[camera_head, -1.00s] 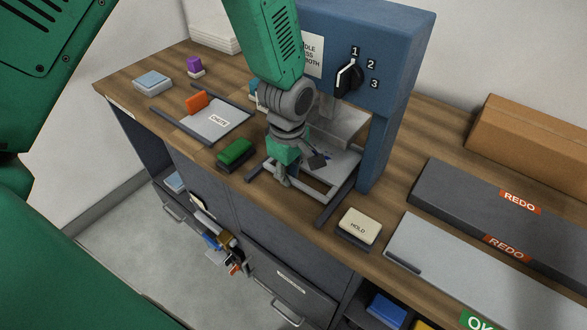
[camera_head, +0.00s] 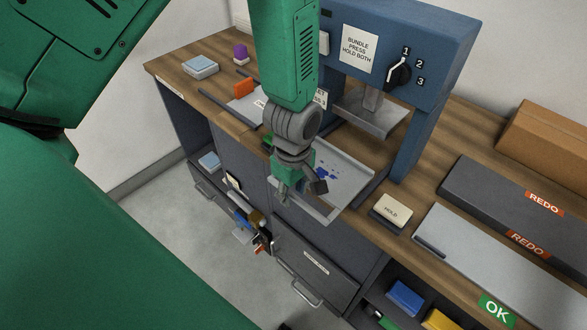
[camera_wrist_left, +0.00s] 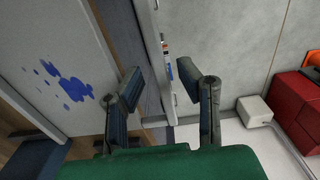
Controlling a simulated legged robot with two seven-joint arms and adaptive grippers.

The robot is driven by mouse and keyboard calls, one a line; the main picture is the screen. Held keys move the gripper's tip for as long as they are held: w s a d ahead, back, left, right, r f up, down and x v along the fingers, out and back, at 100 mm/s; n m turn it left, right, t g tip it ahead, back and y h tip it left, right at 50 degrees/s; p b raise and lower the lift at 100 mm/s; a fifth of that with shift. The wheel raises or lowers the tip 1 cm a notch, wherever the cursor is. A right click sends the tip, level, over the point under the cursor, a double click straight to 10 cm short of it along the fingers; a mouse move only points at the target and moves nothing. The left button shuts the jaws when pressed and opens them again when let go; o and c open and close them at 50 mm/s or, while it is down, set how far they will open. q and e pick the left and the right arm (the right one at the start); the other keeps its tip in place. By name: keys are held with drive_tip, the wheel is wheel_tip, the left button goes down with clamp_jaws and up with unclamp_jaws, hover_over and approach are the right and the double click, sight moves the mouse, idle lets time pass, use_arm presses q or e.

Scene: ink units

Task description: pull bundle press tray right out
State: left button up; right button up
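The press tray (camera_head: 350,173) is a grey plate with blue ink stains. In the head view it reaches out past the counter's front edge, below the blue press (camera_head: 425,110). My left gripper (camera_head: 301,192) is at the tray's front end. In the left wrist view the stained tray (camera_wrist_left: 65,50) lies left of my left gripper (camera_wrist_left: 165,100). Its two fingers stand apart. A pale bar runs between them; whether they touch it I cannot tell. My right gripper is not in view.
A HOLD block (camera_head: 391,211) sits right of the tray, with REDO and OK bins farther right. Several tools (camera_head: 250,222) hang on the cabinet front.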

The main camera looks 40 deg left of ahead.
use_arm(q)
drive_tip(key=shift+r, duration=0.6)
wheel_tip(320, 180, up, 11)
drive_tip(key=shift+f, duration=0.15)
drive_tip(key=shift+f, duration=0.1)
drive_tip(key=s+a+f+m, duration=0.2)
drive_tip(key=s+f+m, duration=0.6)
drive_tip(key=s+f, duration=0.25)
drive_tip(key=s+a+f+m, duration=0.3)
drive_tip(key=s+f+m, duration=0.5)
drive_tip(key=f, duration=0.4)
wheel_tip(320, 180, down, 7)
drive_tip(key=w+d+m+b, duration=0.1)
drive_tip(key=b, duration=0.6)
drive_tip(key=shift+d+t, duration=0.3)
drive_tip(key=shift+d, duration=0.05)
